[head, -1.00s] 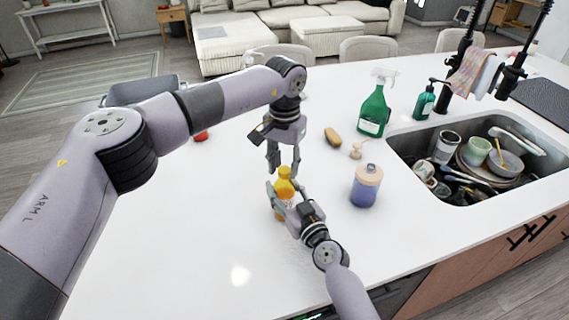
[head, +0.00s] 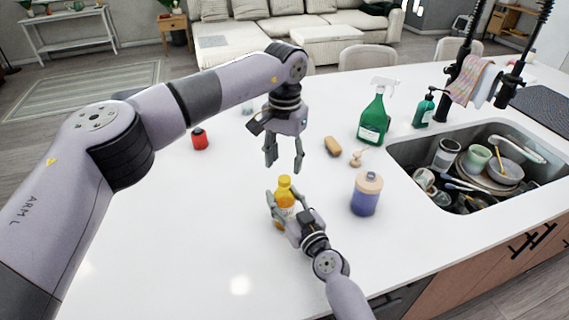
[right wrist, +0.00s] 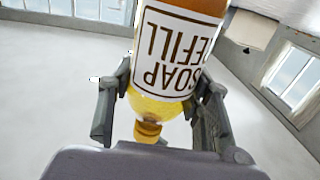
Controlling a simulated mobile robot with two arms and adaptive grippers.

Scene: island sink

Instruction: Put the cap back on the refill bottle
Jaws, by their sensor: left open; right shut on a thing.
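The refill bottle (head: 285,205) stands upright on the white counter, with amber liquid and a white "SOAP REFILL" label. My right gripper (head: 282,211) is shut around its body. In the right wrist view the bottle (right wrist: 178,50) shows upside down between my fingers. The yellow-orange cap (head: 284,182) sits on top of the bottle's neck and also shows in the right wrist view (right wrist: 148,130). I cannot tell how tightly it is seated. My left gripper (head: 284,164) is open and empty, pointing down just above the cap, apart from it.
A blue jar with a tan lid (head: 366,195) stands right of the bottle. Behind are a pump head (head: 357,157), a sponge (head: 333,146) and a green spray bottle (head: 374,120). A red object (head: 200,139) lies left. The sink (head: 456,195) holds dishes. The front-left counter is clear.

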